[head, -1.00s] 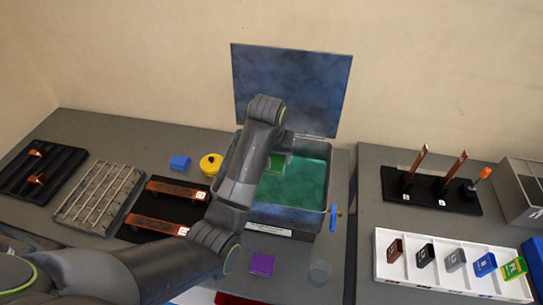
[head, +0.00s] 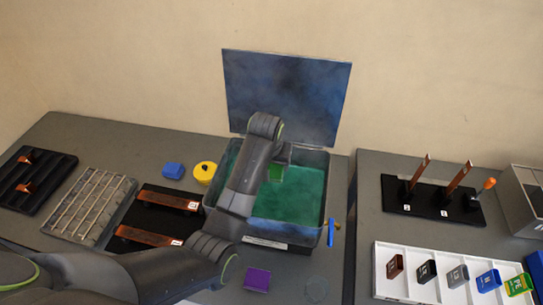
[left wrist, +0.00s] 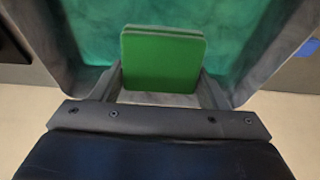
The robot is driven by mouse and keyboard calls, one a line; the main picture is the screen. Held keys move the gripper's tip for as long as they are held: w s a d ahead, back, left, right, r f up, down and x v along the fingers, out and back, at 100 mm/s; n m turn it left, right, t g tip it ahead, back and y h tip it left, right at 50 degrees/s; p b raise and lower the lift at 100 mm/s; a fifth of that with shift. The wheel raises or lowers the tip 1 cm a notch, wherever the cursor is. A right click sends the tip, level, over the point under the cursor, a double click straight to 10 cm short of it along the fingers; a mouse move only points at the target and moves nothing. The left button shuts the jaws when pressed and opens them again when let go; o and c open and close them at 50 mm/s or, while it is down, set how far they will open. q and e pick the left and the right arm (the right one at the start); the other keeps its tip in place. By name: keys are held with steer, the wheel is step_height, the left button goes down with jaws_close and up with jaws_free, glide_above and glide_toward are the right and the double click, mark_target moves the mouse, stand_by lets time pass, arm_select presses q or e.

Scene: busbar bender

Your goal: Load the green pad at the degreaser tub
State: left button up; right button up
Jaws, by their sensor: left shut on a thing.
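The degreaser tub (head: 327,208) is a grey bin with its lid raised at the back and green liquid inside. My left gripper (head: 277,165) reaches over the tub and is shut on the green pad (head: 276,174). In the left wrist view the green pad (left wrist: 162,62) sits between the two fingers of my left gripper (left wrist: 160,88), with green liquid beyond it. I cannot tell whether the pad touches the liquid. My right gripper is not in view.
A purple pad (head: 257,279) lies in front. A white tray (head: 385,254) with several coloured pieces and a black stand (head: 393,190) are on the right table.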

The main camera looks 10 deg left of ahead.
arm_select(q)
step_height(320, 180, down, 2)
steer(key=shift+s+f+b, duration=0.1)
steer(key=shift+b, duration=0.3)
steer(key=shift+f+b, duration=0.8)
steer(key=shift+f, duration=1)
step_height(320, 180, up, 4)
steer(key=p, duration=0.3)
steer(key=shift+f, duration=0.25)
steer(key=shift+r, duration=2.8)
steer(key=shift+r, duration=1.95)
